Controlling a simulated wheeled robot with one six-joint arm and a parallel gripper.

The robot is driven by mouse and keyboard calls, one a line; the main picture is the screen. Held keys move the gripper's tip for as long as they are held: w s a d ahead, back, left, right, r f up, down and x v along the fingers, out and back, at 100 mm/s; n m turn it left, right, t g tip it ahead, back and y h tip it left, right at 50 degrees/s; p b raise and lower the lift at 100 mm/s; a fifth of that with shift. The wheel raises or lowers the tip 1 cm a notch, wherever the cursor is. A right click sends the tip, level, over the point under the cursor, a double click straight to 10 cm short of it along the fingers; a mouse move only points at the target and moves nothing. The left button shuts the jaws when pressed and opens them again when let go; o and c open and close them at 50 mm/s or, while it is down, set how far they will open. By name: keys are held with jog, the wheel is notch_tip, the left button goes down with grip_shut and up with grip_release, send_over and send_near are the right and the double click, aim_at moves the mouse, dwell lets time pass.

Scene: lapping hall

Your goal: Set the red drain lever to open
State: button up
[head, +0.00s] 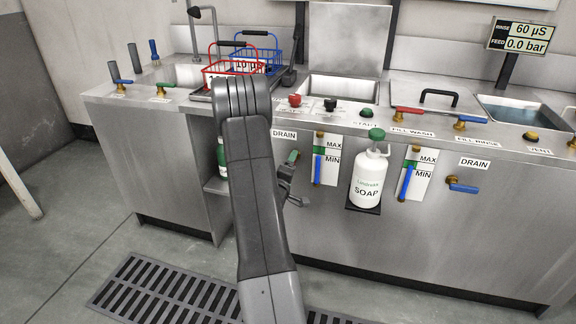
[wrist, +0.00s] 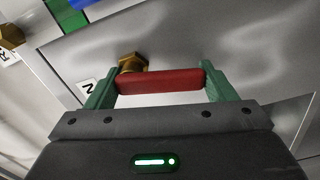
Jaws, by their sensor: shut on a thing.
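The red drain lever (wrist: 155,82) shows in the wrist view as a short red bar in front of a brass valve fitting (wrist: 132,62). It lies between the two green fingers of my gripper (wrist: 160,77), one at each end, and the gripper is shut on it. In the head view my gripper (head: 291,172) is at the front panel, below the left DRAIN label (head: 284,134). My arm and gripper hide the red lever there. I cannot tell from these views whether the lever stands at open or closed.
A white soap bottle (head: 369,181) stands on a small bracket right of my gripper. Another drain valve with a blue lever (head: 464,188) is farther right. Red and blue baskets (head: 233,68) stand above, behind my arm.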

jog(key=shift+s+d+n, duration=0.1)
jog(key=shift+d+n, duration=0.15)
jog(key=shift+n, duration=0.95)
jog(key=shift+f, duration=0.1)
jog(key=o, duration=1.4)
jog(key=p+v, duration=0.1)
jog(key=v, duration=1.2)
jog(key=shift+s+p, duration=0.35)
jog(key=shift+s, duration=0.05)
